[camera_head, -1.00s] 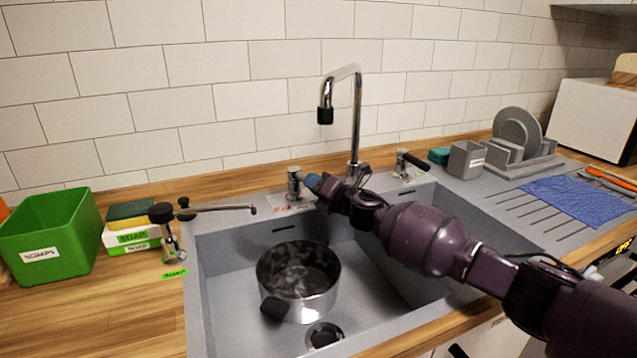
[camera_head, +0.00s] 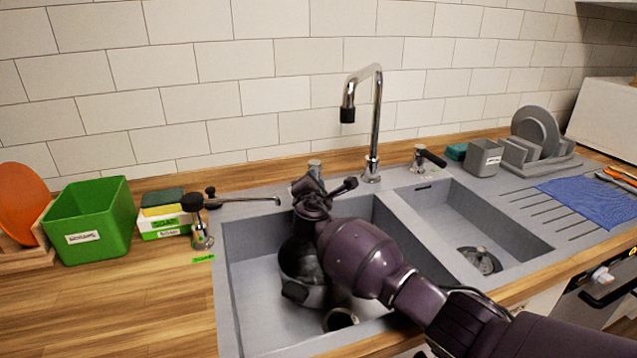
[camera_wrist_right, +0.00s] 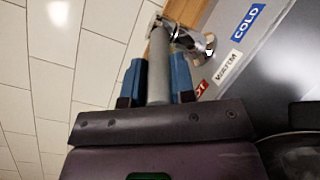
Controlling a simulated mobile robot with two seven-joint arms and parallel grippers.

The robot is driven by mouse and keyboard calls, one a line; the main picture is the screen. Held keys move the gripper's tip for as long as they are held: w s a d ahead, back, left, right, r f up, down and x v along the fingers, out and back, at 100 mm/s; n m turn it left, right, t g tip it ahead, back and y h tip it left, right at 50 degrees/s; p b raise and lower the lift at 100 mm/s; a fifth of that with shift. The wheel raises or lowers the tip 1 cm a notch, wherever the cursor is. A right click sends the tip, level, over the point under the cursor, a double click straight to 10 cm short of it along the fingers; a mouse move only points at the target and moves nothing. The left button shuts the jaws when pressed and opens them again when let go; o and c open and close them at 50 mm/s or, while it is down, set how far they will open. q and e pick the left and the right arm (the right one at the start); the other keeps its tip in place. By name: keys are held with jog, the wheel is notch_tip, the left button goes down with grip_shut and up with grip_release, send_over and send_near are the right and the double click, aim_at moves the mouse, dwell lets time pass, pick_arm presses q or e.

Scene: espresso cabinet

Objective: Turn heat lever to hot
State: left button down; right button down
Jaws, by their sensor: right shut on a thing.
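The heat lever (camera_head: 315,168) is on a chrome fitting left of the tall tap, at the sink's back edge. In the right wrist view its grey handle (camera_wrist_right: 158,60) lies between the blue fingertips of my right gripper (camera_wrist_right: 157,82), which is shut on it. The COLD (camera_wrist_right: 247,22), WARM and HOT labels lie to the right; HOT is nearest the handle and partly covered by a finger. In the head view my right gripper (camera_head: 312,188) is at the lever, its wrist hiding the labels and most of the handle. My left gripper is not in view.
A pot (camera_head: 300,283) sits in the left basin, partly behind my right arm. The tall tap (camera_head: 376,130) and a black-handled lever (camera_head: 427,157) stand right of the heat lever. A soap dispenser (camera_head: 200,225) stands left. The right basin is empty.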

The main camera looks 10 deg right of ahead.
jog(key=shift+a+m+h, duration=0.3)
jog(key=shift+m+h, duration=0.1)
jog(key=shift+h, duration=0.2)
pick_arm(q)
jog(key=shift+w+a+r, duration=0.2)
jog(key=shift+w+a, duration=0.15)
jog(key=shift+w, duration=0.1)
pick_arm(e)
jog(key=shift+w+a+h, duration=0.1)
jog(key=shift+h, duration=0.2)
jog(key=c, duration=1)
grip_release()
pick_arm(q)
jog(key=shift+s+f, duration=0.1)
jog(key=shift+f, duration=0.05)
pick_arm(e)
jog(key=shift+o, duration=0.2)
